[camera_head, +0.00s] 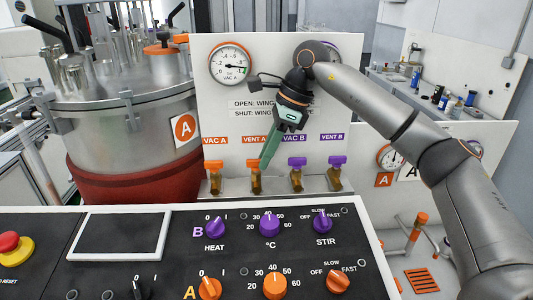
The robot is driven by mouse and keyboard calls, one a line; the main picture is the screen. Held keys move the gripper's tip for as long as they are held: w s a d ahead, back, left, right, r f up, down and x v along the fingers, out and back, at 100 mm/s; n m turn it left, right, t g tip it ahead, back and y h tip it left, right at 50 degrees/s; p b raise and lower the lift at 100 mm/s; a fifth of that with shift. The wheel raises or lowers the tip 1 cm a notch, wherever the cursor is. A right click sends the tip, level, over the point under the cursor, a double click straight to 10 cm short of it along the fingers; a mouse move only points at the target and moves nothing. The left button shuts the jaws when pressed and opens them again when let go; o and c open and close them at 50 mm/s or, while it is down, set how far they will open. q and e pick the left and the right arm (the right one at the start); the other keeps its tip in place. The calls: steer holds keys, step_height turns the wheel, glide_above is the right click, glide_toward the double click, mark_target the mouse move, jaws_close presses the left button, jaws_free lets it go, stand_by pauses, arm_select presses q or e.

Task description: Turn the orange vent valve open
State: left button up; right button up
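The orange vent valve (254,163) sits under the VENT A label on the white panel, second from left in a row of brass valves. Its orange wing appears crosswise on top of the brass body. My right gripper (265,160) comes down from the upper right, its green fingers slanting to the wing's right side. The fingers overlap in this view, so their gap is hidden and I cannot tell whether they touch the wing. The orange VAC A valve (214,164) stands to the left. My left gripper is not in view.
Purple VAC B (297,162) and VENT B (336,160) valves stand close on the right. A VAC A gauge (231,65) is above. My arm partly covers the OPEN/SHUT wing labels (250,109). A steel vessel (125,125) stands left; a control console (185,250) lies in front.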

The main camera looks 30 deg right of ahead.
mark_target(256, 169)
jaws_close()
stand_by(0.4)
steer(key=m, duration=0.1)
steer(key=m+t+b, duration=0.1)
steer(key=m, duration=0.1)
steer(key=shift+s+a+f+m+h, duration=0.1)
steer(key=shift+s+a+m+h, duration=0.15)
steer(key=shift+s+m+h, duration=0.15)
steer(key=m, duration=0.2)
steer(key=m+t+h+b, duration=0.1)
steer(key=m, duration=0.1)
steer(key=shift+s+a+m, duration=0.15)
steer(key=shift+a+m, duration=0.15)
steer(key=shift+a, duration=0.1)
steer(key=m+h, duration=0.1)
steer(key=m, duration=0.1)
steer(key=a+m+h+b, duration=0.1)
steer(key=m, duration=0.1)
steer(key=shift+s+t, duration=0.1)
steer(key=shift+t, duration=0.2)
steer(key=m, duration=0.1)
steer(key=m+h, duration=0.1)
steer(key=m, duration=0.1)
steer(key=m+h, duration=0.1)
steer(key=m, duration=0.1)
steer(key=shift+a+b, duration=0.35)
steer(key=shift+m, duration=0.3)
